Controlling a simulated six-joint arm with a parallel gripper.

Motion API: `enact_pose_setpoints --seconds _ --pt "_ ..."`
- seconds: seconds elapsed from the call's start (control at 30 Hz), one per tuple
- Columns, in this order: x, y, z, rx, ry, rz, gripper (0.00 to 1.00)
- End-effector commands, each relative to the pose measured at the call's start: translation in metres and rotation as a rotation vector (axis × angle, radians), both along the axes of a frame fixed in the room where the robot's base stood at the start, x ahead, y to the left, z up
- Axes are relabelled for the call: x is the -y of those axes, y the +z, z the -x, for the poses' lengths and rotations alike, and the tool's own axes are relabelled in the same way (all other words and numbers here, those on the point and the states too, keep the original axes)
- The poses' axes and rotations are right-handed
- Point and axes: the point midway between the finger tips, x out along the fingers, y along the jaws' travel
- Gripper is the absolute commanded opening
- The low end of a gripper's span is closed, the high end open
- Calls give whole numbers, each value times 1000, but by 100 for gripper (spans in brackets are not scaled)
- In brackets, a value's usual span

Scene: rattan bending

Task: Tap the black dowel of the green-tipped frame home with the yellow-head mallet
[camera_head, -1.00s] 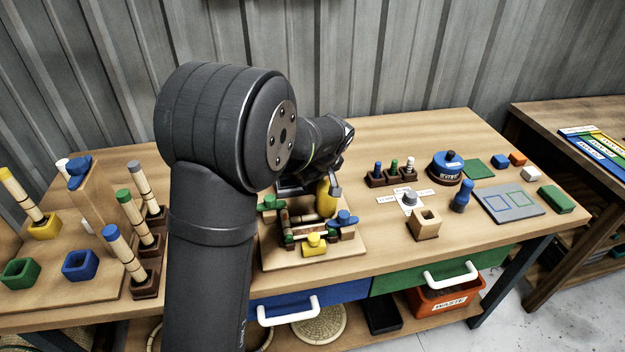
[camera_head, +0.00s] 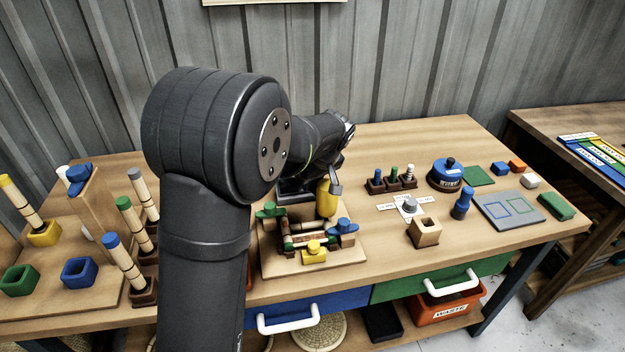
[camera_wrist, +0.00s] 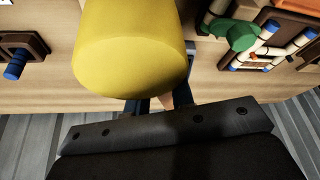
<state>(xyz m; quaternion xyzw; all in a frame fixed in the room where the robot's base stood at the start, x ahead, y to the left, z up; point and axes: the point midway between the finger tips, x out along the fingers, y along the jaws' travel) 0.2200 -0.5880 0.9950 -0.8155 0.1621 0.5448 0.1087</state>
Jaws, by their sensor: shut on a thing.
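My gripper (camera_wrist: 160,106) is shut on the mallet, whose handle is mostly hidden. The mallet's yellow head (camera_wrist: 130,45) fills the upper middle of the wrist view. In the head view the yellow head (camera_head: 327,198) hangs upright at the back right of the jig board (camera_head: 275,268). The small rattan frame (camera_head: 302,240) lies on that board among green, blue and yellow clamps.
Racked rattan poles (camera_head: 130,260) stand left of my arm. A wooden block (camera_head: 424,234), blue peg (camera_head: 462,204) and blue tin (camera_head: 445,174) stand right. Bench behind the jig looks clear.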

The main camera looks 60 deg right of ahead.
Motion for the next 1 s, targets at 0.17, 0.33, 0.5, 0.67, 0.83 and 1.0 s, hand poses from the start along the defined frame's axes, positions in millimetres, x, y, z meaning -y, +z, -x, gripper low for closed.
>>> enact_pose_setpoints --seconds 0.17,0.33,0.5,0.67,0.83,1.0 --pt "0 1 0 0 1 2 0" --pt "0 -10 0 -1 0 -1 0" --pt "0 -38 0 0 0 -2 0" --pt "0 -38 0 0 0 0 0" --pt "-1 -38 1 -1 0 -2 0" --pt "0 -26 1 -1 1 0 0"
